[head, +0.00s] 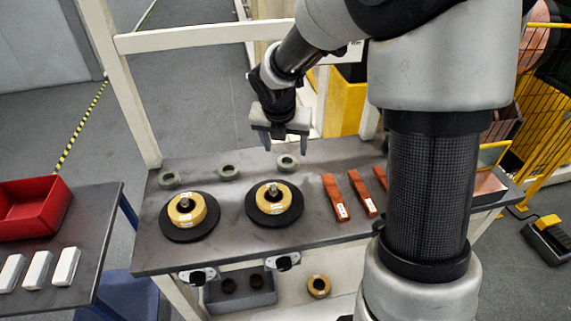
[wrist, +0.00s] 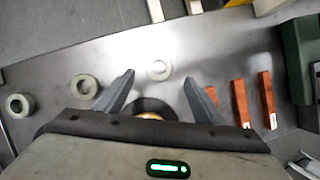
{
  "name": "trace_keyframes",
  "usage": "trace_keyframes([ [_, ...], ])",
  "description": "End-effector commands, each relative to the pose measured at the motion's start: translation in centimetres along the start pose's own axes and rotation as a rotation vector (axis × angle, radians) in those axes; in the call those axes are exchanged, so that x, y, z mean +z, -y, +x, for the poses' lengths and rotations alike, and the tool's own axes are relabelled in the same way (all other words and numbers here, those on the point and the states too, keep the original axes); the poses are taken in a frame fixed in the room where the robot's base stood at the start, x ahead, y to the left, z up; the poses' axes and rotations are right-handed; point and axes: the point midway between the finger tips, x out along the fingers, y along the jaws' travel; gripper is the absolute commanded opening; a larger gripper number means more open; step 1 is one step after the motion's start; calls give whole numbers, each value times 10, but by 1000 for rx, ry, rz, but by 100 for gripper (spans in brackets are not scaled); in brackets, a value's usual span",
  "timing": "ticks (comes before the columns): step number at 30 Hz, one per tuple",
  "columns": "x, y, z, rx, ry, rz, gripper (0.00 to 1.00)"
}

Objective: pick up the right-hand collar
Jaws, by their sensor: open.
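Three small grey-green ring collars lie in a row along the back of the dark table. The right-hand collar (head: 288,169) lies flat, behind the right black disc; it also shows in the wrist view (wrist: 159,76), between and slightly beyond my fingertips. The middle collar (head: 228,177) and the left collar (head: 169,184) lie to its left, and both show in the wrist view. My gripper (head: 285,144) is open and empty, pointing down above the right-hand collar. In the wrist view its two fingers (wrist: 158,78) stand wide apart, and no contact with the collar shows.
Two black discs (head: 178,234) carry gold rings (head: 187,217) with metal posts, just in front of the collars. Several orange-red bars (head: 336,197) lie to the right. A white rail (head: 210,38) runs behind the table. A side table with a red bin (head: 35,207) stands left.

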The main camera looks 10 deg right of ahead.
Motion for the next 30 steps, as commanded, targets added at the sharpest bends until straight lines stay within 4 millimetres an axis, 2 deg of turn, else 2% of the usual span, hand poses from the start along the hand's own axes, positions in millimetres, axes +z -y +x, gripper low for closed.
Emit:
trace_keyframes([
  [1,-2,-1,10,0,-1,-2,64],
  [3,-1,-1,18,0,-1,-1,64],
  [11,-1,-1,31,0,0,1,64],
  [19,-3,-2,71,-1,-1,0,64],
  [27,-1,-2,74,1,1,1,64],
  [30,-1,-2,74,0,1,1,47],
])
